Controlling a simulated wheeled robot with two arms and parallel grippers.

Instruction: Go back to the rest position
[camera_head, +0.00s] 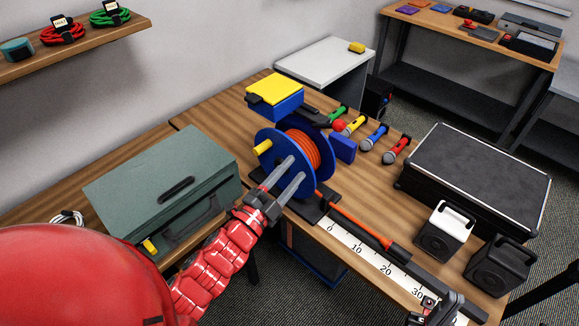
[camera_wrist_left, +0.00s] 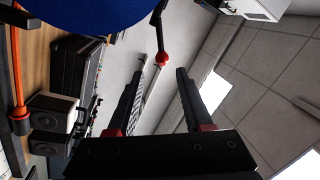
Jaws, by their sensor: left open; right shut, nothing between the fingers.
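My left gripper (camera_head: 296,168) is open, its two grey fingers in front of the near side of the blue cable reel (camera_head: 267,143) with orange cable on it. In the left wrist view the fingers (camera_wrist_left: 160,72) are apart with nothing between them. The reel's blue flange (camera_wrist_left: 95,12) fills the top left there. I cannot tell whether the fingers touch the reel. My right gripper (camera_head: 434,305) is at the bottom right of the head view, by the end of the ruler strip (camera_head: 350,243); it is shut and empty, partly cut off by the frame.
A green toolbox (camera_head: 150,185) stands left of the reel. Several microphones (camera_head: 373,138) lie behind it to the right. A black case (camera_head: 475,180) and two speaker boxes (camera_head: 445,232) stand at the right.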

